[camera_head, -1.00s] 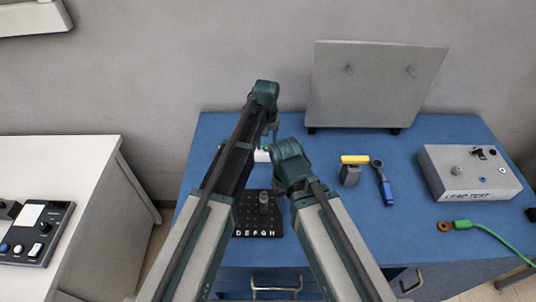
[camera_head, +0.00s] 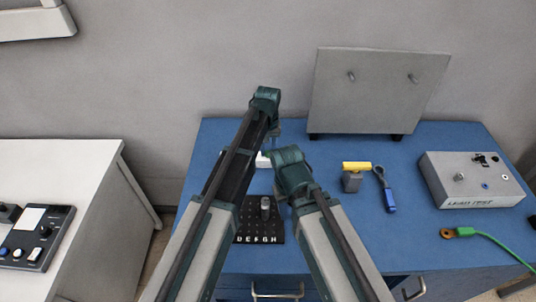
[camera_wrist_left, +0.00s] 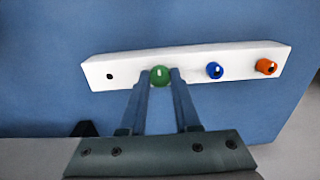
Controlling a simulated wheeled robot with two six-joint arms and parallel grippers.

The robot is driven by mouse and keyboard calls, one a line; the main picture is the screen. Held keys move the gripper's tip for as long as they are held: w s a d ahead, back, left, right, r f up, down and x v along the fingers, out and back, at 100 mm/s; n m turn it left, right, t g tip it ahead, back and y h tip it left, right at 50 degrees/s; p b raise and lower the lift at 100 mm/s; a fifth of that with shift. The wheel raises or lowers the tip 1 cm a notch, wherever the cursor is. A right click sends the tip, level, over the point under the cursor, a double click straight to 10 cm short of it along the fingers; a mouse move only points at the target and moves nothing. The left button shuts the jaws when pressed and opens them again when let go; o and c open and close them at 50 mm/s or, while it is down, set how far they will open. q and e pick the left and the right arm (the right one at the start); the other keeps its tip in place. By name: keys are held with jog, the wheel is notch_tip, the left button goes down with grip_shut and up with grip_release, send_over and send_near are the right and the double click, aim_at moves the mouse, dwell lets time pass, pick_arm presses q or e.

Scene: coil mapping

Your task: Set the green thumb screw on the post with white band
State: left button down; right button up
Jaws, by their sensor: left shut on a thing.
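In the left wrist view the green thumb screw (camera_wrist_left: 160,75) sits at a white block (camera_wrist_left: 190,64), between the fingertips of my left gripper (camera_wrist_left: 160,82). The fingers are shut on it. I cannot tell whether it is lifted clear of the block. A blue thumb screw (camera_wrist_left: 214,70) and an orange one (camera_wrist_left: 266,66) stand to its right on the block, and a bare hole is at its left. In the head view the white block (camera_head: 263,161) is mostly hidden by my arms. My right gripper is hidden. I cannot make out a white band on any post.
A black lettered board (camera_head: 247,226) holds a grey cylinder (camera_head: 265,207). An upright grey panel (camera_head: 375,90) with two pegs stands at the back. A yellow-topped block (camera_head: 352,178), a blue-handled tool (camera_head: 388,195), a grey test box (camera_head: 470,180) and a green lead (camera_head: 480,231) lie right.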

pick_arm(q)
jog(key=shift+r+p, duration=0.25)
jog(key=shift+p, duration=0.05)
pick_arm(e)
jog(key=shift+r, duration=0.3)
pick_arm(q)
jog(key=shift+r+p, duration=0.3)
jog(key=shift+r, duration=0.05)
pick_arm(e)
jog(key=shift+r, duration=0.3)
pick_arm(q)
jog(key=shift+r+p, duration=1.05)
pick_arm(e)
jog(key=shift+r, duration=1.05)
pick_arm(q)
notch_tip(320, 180, up, 4)
jog(key=p, duration=0.3)
jog(key=shift+f+p, duration=0.2)
jog(key=shift+p, duration=0.1)
jog(key=shift+f, duration=0.1)
pick_arm(e)
notch_tip(320, 180, up, 4)
jog(key=shift+f, duration=0.25)
